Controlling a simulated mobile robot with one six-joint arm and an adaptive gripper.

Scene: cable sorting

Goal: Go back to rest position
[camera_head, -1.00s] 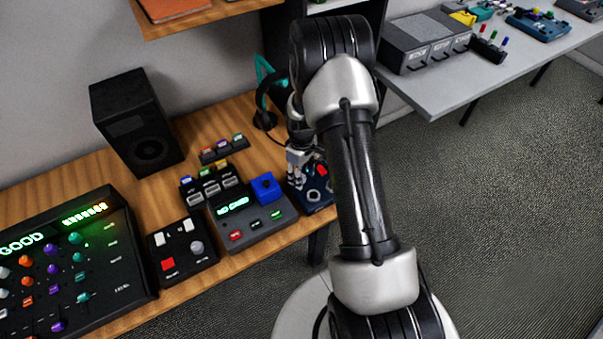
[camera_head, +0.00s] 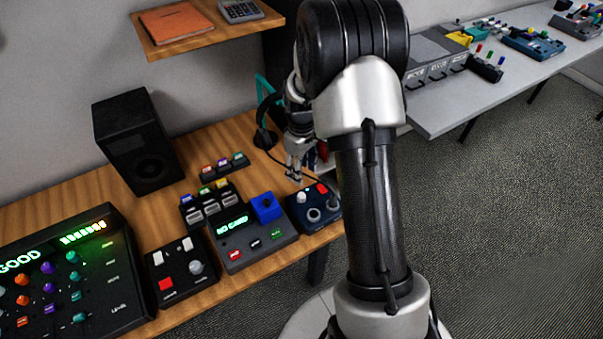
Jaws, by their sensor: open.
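My gripper (camera_head: 294,174) hangs above the right end of the wooden desk (camera_head: 235,131), fingers pointing down. It is open, and I see nothing between its fingers. Just below and to the right of it stands a dark blue device (camera_head: 318,215) with a red part and round knobs. The gripper appears apart from that device. My arm covers the right end of the desk and part of what lies behind it.
A grey box with a "NO CARD" display (camera_head: 236,225), a black panel with red and white buttons (camera_head: 174,274), a mixer (camera_head: 112,277) and a speaker (camera_head: 136,146) crowd the desk. A shelf (camera_head: 205,39) hangs above. A grey table (camera_head: 475,98) stands at right.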

